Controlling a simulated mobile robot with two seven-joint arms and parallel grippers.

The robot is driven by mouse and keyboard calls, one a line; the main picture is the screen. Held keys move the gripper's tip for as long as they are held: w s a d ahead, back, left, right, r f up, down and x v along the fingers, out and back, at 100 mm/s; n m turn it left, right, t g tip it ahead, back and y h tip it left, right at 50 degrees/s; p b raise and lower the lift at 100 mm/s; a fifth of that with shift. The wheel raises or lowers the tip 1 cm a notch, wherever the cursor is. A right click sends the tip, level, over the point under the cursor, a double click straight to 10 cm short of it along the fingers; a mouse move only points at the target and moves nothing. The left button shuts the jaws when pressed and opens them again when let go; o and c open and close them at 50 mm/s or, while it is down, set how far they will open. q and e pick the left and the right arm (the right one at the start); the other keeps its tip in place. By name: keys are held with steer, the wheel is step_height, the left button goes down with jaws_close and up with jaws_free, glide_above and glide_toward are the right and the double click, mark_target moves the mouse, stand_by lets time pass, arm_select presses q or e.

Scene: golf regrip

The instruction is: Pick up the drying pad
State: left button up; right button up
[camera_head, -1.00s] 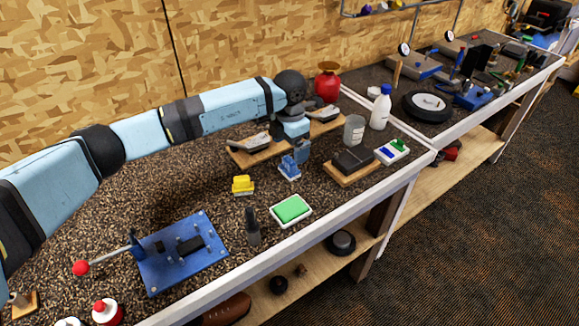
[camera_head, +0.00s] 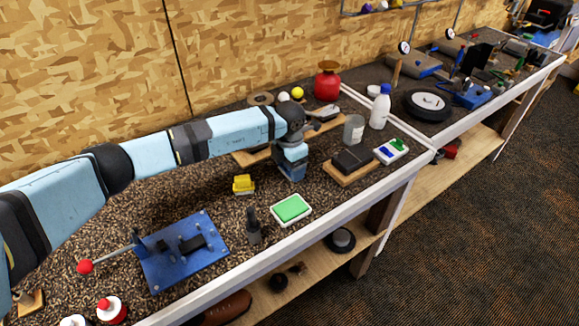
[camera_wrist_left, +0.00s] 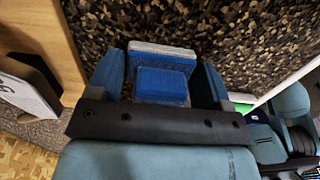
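A blue pad with a raised blue block on top and a pale base (camera_wrist_left: 162,85) sits on the speckled bench top between my left gripper's fingers in the wrist view. I take it to be the drying pad. My left gripper (camera_head: 291,174) points down over it, and gripper and arm hide most of it in the head view. In the wrist view the fingers of my left gripper (camera_wrist_left: 160,78) stand apart on either side of the pad. They look open, with narrow gaps beside the raised block. My right gripper is not in view.
A yellow block (camera_head: 243,184) stands left of the gripper. A green pad in a white tray (camera_head: 291,209) and a dark upright tool (camera_head: 253,226) are nearer the front edge. A dark block on a wooden board (camera_head: 352,162) lies right. A wooden board (camera_head: 251,157) is behind.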

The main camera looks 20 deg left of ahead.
arm_select(q)
steer(key=c, duration=0.5)
step_height(320, 180, up, 20)
steer(key=b, duration=0.2)
steer(key=shift+o, duration=0.4)
